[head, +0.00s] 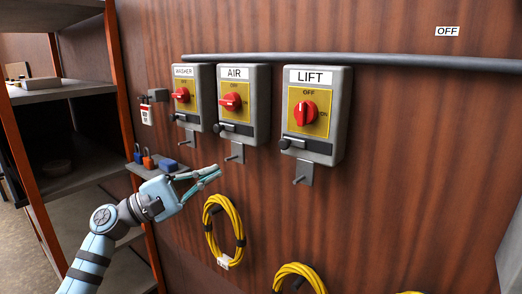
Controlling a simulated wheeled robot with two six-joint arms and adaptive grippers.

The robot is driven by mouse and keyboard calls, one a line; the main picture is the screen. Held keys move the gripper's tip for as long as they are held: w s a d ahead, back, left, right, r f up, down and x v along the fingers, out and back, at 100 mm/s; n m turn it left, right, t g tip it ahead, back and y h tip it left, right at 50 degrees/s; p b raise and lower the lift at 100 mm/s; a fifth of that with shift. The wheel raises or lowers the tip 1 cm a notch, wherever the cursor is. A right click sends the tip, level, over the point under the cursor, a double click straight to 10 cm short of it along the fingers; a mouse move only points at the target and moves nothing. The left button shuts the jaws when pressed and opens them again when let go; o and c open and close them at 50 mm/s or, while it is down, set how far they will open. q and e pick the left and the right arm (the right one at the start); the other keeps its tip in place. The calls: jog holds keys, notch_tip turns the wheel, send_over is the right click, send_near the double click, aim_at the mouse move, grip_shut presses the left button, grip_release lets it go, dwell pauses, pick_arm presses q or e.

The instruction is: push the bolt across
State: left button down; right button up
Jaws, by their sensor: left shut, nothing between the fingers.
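Three grey switch boxes hang on the wood wall: WASHER (207,90), AIR (262,105) and LIFT (343,115). Each has a red knob on a yellow plate, and a bolt with a dark round knob low on its front. The LIFT bolt (285,143) has its knob at the left end; the AIR bolt (217,128) and WASHER bolt (173,117) look alike. The LIFT red knob (306,113) points up toward OFF. My left gripper (219,171) is shut and empty, below the AIR box and left of the LIFT bolt, touching no bolt. My right gripper is out of view.
A small ledge (135,168) holds several padlocks beside my left gripper. Metal hasps with pegs hang under the boxes. Yellow coiled cables (225,228) hang below. A grey pipe (400,60) runs above the boxes. Shelves (50,95) stand at the left. An OFF sign (447,31) is upper right.

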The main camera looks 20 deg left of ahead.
aim_at(285, 138)
pick_arm(q)
jog(key=p+x, duration=0.1)
jog(key=x, duration=0.3)
jog(key=s+d+p+x, duration=0.1)
jog(key=p+x, duration=0.1)
jog(key=x, duration=0.2)
jog(key=s+r+p+x, duration=0.1)
jog(key=x, duration=0.3)
jog(key=shift+s+d, duration=0.1)
jog(key=shift+d, duration=0.2)
